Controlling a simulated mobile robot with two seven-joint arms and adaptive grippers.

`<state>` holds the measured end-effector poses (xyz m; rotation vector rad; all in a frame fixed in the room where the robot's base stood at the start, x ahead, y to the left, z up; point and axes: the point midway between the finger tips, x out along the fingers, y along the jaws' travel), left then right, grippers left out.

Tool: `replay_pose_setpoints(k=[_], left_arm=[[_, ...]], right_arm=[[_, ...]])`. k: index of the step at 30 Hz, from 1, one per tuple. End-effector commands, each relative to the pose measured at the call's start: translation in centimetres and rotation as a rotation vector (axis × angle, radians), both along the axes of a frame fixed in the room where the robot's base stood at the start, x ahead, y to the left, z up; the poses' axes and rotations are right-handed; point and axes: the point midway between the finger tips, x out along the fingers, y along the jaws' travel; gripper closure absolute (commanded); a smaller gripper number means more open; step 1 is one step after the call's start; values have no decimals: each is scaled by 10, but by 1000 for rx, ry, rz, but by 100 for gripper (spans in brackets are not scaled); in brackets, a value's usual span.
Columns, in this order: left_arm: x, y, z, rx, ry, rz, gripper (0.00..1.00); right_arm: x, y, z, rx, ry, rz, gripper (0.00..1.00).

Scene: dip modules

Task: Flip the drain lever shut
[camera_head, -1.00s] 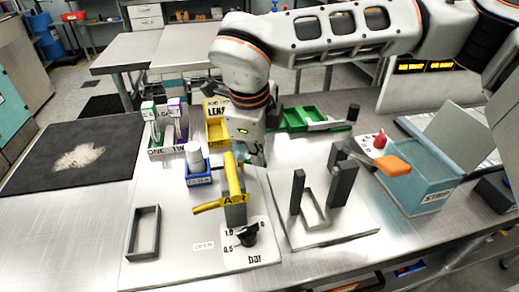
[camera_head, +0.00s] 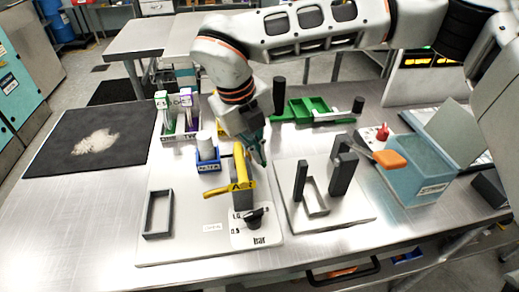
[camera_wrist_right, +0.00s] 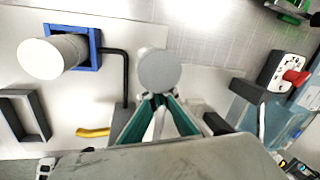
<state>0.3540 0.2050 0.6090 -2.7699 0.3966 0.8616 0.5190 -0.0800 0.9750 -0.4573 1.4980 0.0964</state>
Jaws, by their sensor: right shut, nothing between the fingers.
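The yellow lever (camera_head: 217,190) stands out to the left, low on a dark grey post (camera_head: 243,200). A taller yellow bar (camera_head: 239,163) rises beside it, with an "A" tag between them. Part of the yellow lever shows in the right wrist view (camera_wrist_right: 93,132). A small label (camera_head: 212,227), which read OPEN in the earlier view, lies on the plate to the left. My right gripper (camera_head: 262,161) is shut and empty, just behind and to the right of the yellow bar; I cannot tell whether they touch. Its closed teal fingers (camera_wrist_right: 157,101) meet near a round grey disc (camera_wrist_right: 159,70). My left gripper is not in view.
A black knob (camera_head: 254,215) on a "bar" dial stands in front of the post. A blue holder (camera_head: 208,165) with a white cylinder stands behind left. Dark uprights (camera_head: 342,172) stand on a second plate to the right, near a blue-green tank (camera_head: 418,180).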

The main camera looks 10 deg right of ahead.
Motion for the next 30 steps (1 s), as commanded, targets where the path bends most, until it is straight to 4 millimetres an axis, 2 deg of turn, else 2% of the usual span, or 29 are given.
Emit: replay_pose_setpoints(k=[1, 15, 16, 18, 19, 30], left_arm=[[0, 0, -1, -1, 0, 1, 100], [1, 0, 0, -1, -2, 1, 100], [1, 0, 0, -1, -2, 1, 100], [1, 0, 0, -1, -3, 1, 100], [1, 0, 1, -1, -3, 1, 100], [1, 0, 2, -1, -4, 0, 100]], right_arm=[[-4, -1, -8, -8, 17, -7, 100], [-5, -1, -9, -8, 18, -21, 100], [-5, -1, -9, -8, 18, -21, 99], [-5, -1, -9, -8, 18, -21, 81], [-5, -1, -9, -8, 19, -21, 75], [-3, 0, -5, -4, 11, -21, 75]])
